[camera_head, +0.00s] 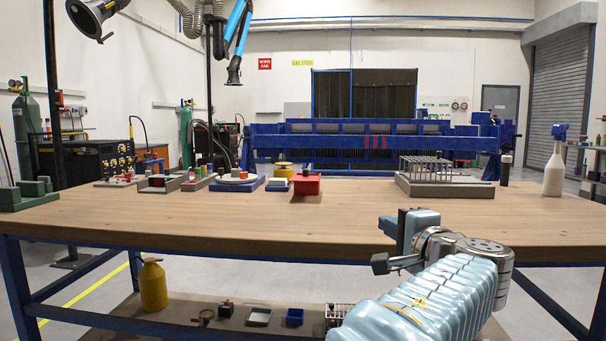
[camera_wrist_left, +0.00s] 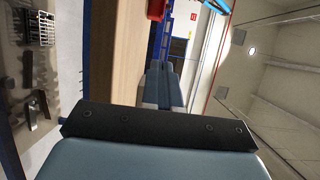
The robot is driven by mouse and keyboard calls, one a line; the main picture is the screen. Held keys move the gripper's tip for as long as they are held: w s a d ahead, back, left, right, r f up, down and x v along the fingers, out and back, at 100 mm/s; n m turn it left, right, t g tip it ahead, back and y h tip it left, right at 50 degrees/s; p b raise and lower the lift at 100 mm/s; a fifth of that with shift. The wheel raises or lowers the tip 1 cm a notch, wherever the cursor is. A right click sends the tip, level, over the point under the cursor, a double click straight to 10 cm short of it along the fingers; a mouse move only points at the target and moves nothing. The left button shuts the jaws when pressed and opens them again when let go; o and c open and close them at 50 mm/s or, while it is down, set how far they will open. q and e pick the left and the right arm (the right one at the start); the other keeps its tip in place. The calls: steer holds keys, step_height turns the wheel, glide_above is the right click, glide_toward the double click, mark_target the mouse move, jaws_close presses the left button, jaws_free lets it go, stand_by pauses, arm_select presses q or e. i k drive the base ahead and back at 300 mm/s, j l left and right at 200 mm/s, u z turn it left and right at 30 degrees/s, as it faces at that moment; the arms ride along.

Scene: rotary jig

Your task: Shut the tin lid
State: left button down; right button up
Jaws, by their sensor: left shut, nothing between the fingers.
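I cannot tell for sure which thing is the tin or how its lid stands. A small open-looking grey box with dark red inside (camera_head: 158,182) and a red box-like thing with a dark piece on top (camera_head: 307,184) stand on the workbench (camera_head: 330,215). My left gripper (camera_head: 380,263) is in front of the bench's near edge, right of centre, well apart from these things. It points left and is empty. In the left wrist view its two fingers (camera_wrist_left: 162,85) are together. My right gripper is in neither view.
A round white plate on a blue base (camera_head: 237,180) and a yellow-topped piece (camera_head: 284,168) stand nearby. A grey rack with pins (camera_head: 445,178) and a spray bottle (camera_head: 555,165) are at right. The bench front is clear. A lower shelf holds a yellow container (camera_head: 153,286).

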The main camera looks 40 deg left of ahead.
mark_target(305, 177)
steer(key=i+j, duration=0.15)
steer(key=j, duration=0.2)
steer(key=i+j, duration=0.2)
steer(key=j, duration=0.15)
steer(key=i+j, duration=0.15)
steer(key=j, duration=0.15)
steer(key=i+j, duration=0.15)
steer(key=j, duration=0.2)
